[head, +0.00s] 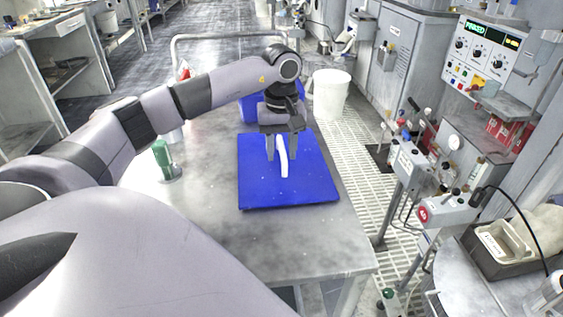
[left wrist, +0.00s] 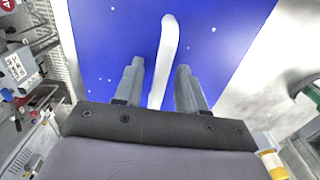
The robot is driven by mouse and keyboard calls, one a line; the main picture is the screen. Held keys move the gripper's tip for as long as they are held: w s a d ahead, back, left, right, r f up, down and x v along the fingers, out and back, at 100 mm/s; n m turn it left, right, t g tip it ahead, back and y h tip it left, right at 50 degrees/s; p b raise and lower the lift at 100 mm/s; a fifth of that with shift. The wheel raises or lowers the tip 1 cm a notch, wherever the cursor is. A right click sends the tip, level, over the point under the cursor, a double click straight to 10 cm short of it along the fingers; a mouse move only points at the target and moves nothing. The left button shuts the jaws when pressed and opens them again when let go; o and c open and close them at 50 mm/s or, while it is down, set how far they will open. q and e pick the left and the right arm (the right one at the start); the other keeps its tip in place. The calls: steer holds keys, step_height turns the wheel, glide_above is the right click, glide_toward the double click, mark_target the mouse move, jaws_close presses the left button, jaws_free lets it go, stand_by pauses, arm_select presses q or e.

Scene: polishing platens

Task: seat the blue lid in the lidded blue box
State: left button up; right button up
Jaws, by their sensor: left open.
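The blue lid (head: 255,190) is a flat blue square plate on the grey metal table, with a white bar handle (head: 284,160) on top. The lid also fills much of the left wrist view (left wrist: 110,40). My left gripper (head: 281,150) is open, pointing down over the lid, its two fingers on either side of the white handle. In the left wrist view, the handle (left wrist: 165,55) runs between the spread fingers (left wrist: 158,72). The blue box (head: 249,108) stands behind, mostly hidden by my left arm and gripper. My right gripper is not in view.
A green-topped item (head: 161,153) stands on the table (head: 205,225) left of the lid. The table's front is clear. A white bucket (head: 331,97) is beyond the right edge, and valve equipment (head: 420,165) stands to the right.

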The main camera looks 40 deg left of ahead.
arm_select(q)
jaws_close()
